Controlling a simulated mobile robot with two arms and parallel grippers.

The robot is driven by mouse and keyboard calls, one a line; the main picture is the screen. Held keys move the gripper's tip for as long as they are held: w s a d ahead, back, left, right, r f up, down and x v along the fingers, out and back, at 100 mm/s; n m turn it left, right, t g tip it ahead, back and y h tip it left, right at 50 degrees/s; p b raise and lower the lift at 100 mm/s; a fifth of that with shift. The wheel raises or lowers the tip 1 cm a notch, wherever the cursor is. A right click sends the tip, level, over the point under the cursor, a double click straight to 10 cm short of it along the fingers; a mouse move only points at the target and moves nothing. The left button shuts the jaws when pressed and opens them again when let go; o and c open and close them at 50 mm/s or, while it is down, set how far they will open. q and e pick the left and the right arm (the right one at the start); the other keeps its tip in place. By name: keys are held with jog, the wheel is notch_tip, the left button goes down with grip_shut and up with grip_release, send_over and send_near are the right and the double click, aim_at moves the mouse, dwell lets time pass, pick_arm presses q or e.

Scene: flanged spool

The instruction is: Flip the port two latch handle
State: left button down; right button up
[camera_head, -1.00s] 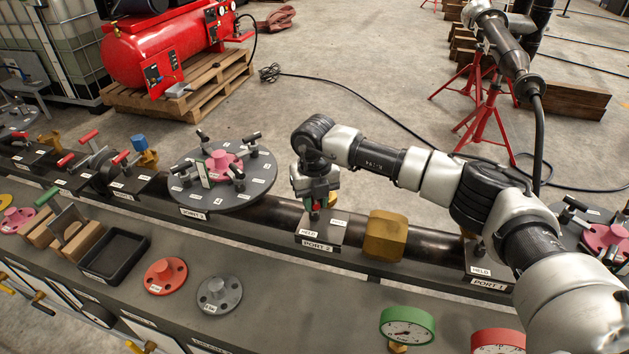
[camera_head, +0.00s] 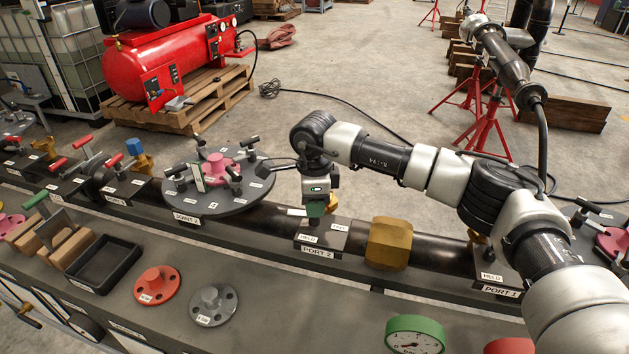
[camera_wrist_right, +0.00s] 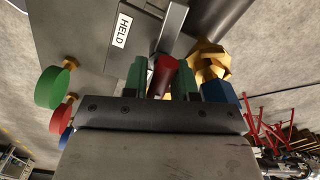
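The port two latch stands on the dark block (camera_head: 322,240) labelled PORT 2, with HELD and FREE plates on its top. Its red handle (camera_wrist_right: 164,76) shows in the right wrist view, joined to a grey metal lever (camera_wrist_right: 172,30) near the HELD label. My right gripper (camera_head: 315,208) is over the block, pointing down. Its green fingers (camera_wrist_right: 162,80) stand close on both sides of the red handle and appear shut on it. In the head view the gripper hides the handle. My left gripper is not in view.
A brass coupling (camera_head: 389,243) sits on the pipe just right of the block. The flanged disc (camera_head: 235,203) with pink hub and several clamps is to the left. A black tray (camera_head: 103,272), red flange (camera_head: 157,285) and green gauge (camera_head: 415,335) are on the bench in front.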

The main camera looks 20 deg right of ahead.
jog(key=m, duration=0.2)
jog(key=shift+m, duration=0.3)
notch_tip(320, 180, up, 7)
jog(key=p, duration=0.4)
jog(key=shift+o, duration=0.4)
